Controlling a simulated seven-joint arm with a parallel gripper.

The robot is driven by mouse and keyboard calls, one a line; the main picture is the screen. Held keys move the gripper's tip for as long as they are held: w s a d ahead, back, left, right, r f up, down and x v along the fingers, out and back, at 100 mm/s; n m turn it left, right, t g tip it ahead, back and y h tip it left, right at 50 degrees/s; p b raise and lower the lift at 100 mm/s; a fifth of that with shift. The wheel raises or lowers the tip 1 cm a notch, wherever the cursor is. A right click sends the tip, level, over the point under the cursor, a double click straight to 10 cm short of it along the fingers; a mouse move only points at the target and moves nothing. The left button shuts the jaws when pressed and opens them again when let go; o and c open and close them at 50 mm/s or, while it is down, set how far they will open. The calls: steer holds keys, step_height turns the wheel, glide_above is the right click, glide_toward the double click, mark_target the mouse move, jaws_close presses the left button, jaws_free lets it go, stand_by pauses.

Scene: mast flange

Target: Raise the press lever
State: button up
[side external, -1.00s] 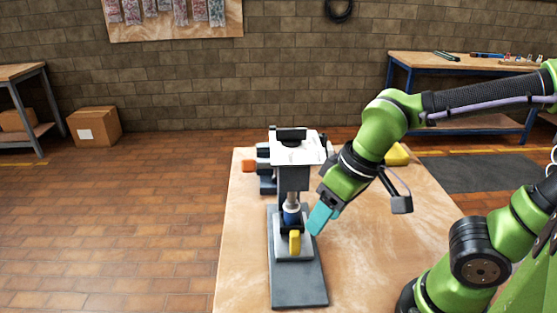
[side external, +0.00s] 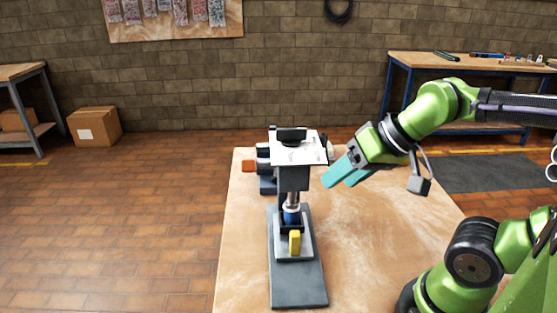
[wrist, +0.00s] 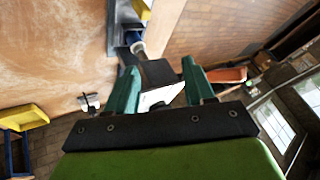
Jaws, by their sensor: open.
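The press (side external: 291,180) stands upright on a dark grey base plate on the wooden table, with a white-topped head, a blue part (side external: 291,216) under its ram and a yellow block (side external: 295,242) at the front. An orange grip (side external: 248,166) sticks out at the left behind the head; it also shows in the wrist view (wrist: 228,75), past the right finger. I cannot tell for sure which part is the lever. My gripper (side external: 335,179), with teal fingers, is open and empty, just right of the head and apart from it. In the wrist view its fingers (wrist: 160,88) frame the head.
The table (side external: 390,235) is clear to the right of the press. A yellow bin (wrist: 22,115) shows at the left of the wrist view. A workbench (side external: 460,66) stands against the back wall, and a cardboard box (side external: 95,127) sits on the floor at left.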

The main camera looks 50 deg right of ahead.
stand_by(0.3)
step_height(320, 180, up, 17)
steer(key=m+g+h, duration=0.2)
steer(key=m+g, duration=0.3)
steer(key=g, duration=0.2)
glide_above(249, 163)
steer(key=w+d, duration=0.2)
step_height(249, 163, down, 17)
steer(key=shift+w+r, duration=0.1)
jaws_close()
